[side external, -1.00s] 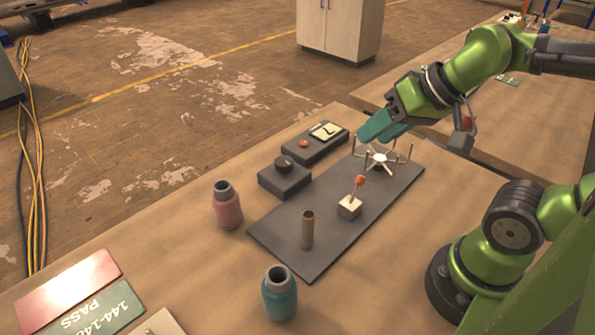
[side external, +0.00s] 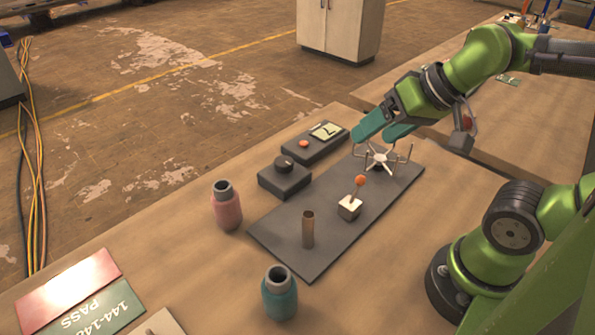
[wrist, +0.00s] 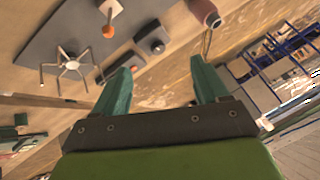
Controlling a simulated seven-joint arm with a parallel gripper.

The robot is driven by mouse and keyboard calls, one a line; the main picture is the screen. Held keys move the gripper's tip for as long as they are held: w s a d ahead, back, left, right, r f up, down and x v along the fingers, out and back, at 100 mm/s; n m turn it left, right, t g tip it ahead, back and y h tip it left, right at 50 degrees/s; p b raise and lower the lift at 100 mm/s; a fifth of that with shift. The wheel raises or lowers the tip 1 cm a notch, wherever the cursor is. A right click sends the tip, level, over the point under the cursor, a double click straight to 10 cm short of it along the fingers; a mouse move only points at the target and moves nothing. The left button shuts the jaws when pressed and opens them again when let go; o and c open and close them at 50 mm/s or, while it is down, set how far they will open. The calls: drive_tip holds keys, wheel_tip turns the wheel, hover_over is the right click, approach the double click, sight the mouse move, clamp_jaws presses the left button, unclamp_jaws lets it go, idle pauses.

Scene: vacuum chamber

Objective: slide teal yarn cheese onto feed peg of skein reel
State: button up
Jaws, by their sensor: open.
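The teal yarn cheese (side external: 280,294) stands upright on the bench near the front, with a grey tube end showing on top. The feed peg (side external: 308,230) is a brown upright post on the near end of the dark base plate (side external: 290,250). The reel (side external: 380,157), a white star of arms with upright pins, is at the plate's far end. My gripper (side external: 383,133) has teal fingers, is open and empty, and hangs above and behind the reel, far from the teal cheese. In the wrist view my gripper (wrist: 162,80) has its fingers spread with nothing between them. The teal cheese is out of that view.
A pink yarn cheese (side external: 227,206) stands left of the plate. A knob box (side external: 285,178) and a display box (side external: 315,143) sit behind it. An orange-tipped lever (side external: 355,194) rises mid-plate. Red and green cards (side external: 68,280) lie at the front left.

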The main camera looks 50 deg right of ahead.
drive_tip(key=m+g+y, duration=1)
drive_tip(key=m+y, duration=0.2)
approach(273, 285)
drive_tip(key=x, duration=0.4)
drive_tip(key=f+x, duration=0.1)
drive_tip(key=x, duration=0.3)
drive_tip(key=shift+w, duration=0.2)
clamp_jaws()
